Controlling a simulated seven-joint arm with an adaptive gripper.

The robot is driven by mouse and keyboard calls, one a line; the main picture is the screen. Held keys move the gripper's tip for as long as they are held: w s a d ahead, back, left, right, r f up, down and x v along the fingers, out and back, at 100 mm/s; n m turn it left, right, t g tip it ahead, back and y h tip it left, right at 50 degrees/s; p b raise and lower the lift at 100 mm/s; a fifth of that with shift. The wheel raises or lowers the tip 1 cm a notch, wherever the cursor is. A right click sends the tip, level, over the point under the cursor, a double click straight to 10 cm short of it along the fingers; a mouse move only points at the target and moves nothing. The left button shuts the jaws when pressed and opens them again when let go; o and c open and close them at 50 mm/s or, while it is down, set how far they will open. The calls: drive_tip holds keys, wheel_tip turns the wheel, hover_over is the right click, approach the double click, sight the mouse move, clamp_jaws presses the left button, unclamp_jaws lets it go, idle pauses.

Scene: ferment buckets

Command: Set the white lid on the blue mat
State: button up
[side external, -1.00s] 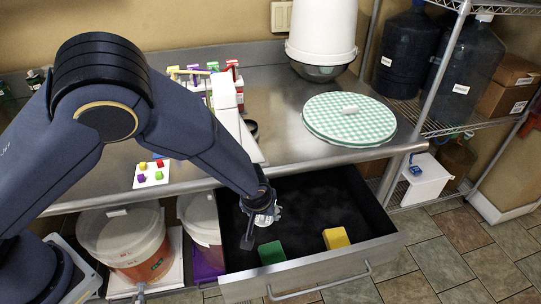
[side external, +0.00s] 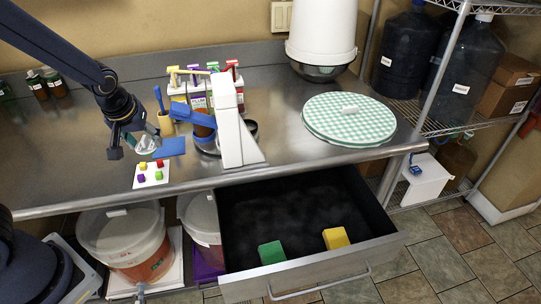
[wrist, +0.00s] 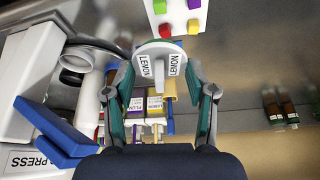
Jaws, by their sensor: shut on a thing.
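The white lid (wrist: 160,62) is round, with a central grip and LEMON labels. My gripper (wrist: 161,98) is shut on the lid's grip in the wrist view. In the side external view my gripper (side external: 134,146) holds the lid (side external: 146,144) low over the counter, left of the blue mat (side external: 170,147). The mat is a small flat blue sheet, partly hidden by the gripper. I cannot tell whether the lid overlaps the mat. I cannot make out the mat in the wrist view.
A white press (side external: 236,130) with a blue lever (side external: 184,116) stands right of the mat. A white card with coloured cubes (side external: 151,174) lies in front. Pump bottles (side external: 202,88) stand behind. The open drawer (side external: 300,225) holds a green and a yellow block.

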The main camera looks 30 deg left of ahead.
drive_tip(key=s+a+r+n, duration=0.1)
drive_tip(key=a+r+n, duration=0.1)
drive_tip(key=a, duration=0.3)
approach(170, 144)
drive_tip(key=shift+w+a+f+y, duration=0.3)
drive_tip(key=shift+w+a+f, duration=0.25)
drive_tip(key=shift+f, duration=0.15)
drive_tip(key=shift+w+f, duration=0.35)
drive_tip(key=shift+f, duration=0.1)
drive_tip(key=shift+w+a+f, duration=0.1)
drive_tip(key=shift+f, duration=1.5)
drive_tip(key=shift+f, duration=0.15)
drive_tip(key=o, duration=0.9)
